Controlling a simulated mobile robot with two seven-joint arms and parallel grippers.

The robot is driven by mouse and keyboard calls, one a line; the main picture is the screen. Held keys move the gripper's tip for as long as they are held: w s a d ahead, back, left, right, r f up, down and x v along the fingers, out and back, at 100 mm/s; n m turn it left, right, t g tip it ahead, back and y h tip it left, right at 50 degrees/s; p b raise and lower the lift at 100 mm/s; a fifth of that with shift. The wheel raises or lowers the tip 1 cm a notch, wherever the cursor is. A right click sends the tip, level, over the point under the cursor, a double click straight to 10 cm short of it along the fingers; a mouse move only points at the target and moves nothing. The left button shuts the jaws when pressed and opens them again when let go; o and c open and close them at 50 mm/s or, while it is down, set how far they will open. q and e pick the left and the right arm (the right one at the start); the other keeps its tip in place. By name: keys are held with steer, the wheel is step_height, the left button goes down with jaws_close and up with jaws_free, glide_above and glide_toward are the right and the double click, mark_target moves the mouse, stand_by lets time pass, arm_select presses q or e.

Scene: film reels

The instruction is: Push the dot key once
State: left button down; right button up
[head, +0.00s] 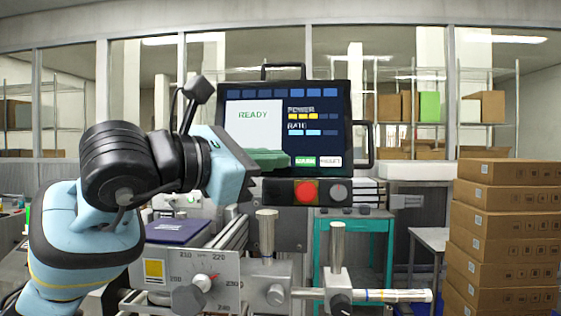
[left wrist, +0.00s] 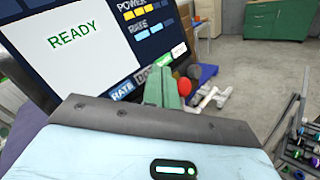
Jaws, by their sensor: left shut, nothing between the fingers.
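A dark control panel (head: 320,140) with a lit screen reads READY, with POWER and RATE bars at its right. A row of keys runs along its lower edge. In the left wrist view, a blue key that seems to read DATE (left wrist: 122,91) and a dark key starting with DO (left wrist: 142,77), likely the dot key, show partly. My left gripper (head: 286,160) has green fingers, shut and empty, in front of the lower panel. The fingers (left wrist: 163,90) cover part of the dark key. I cannot tell whether they touch the panel. My right gripper is not in view.
The green MARK key (head: 305,161) and white RESET key (head: 330,161) lie just right of the fingertips. A red button (head: 306,193) and a dark knob (head: 338,193) sit below. Metal posts and a dial plate (head: 190,278) stand in front. Cardboard boxes (head: 505,225) are stacked right.

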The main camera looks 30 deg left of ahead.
arm_select(q)
steer(key=shift+w, duration=0.1)
stand_by(0.5)
steer(key=shift+w+a+f, duration=0.1)
steer(key=shift+w+a, duration=0.1)
steer(key=shift+w, duration=0.1)
steer(key=shift+w+a+f, duration=0.1)
steer(key=shift+w+a, duration=0.05)
steer(key=shift+w, duration=0.15)
stand_by(0.8)
stand_by(0.6)
steer(key=shift+s+d, duration=0.35)
steer(key=shift+s, duration=0.35)
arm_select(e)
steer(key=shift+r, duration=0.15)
arm_select(q)
steer(key=shift+r, duration=0.2)
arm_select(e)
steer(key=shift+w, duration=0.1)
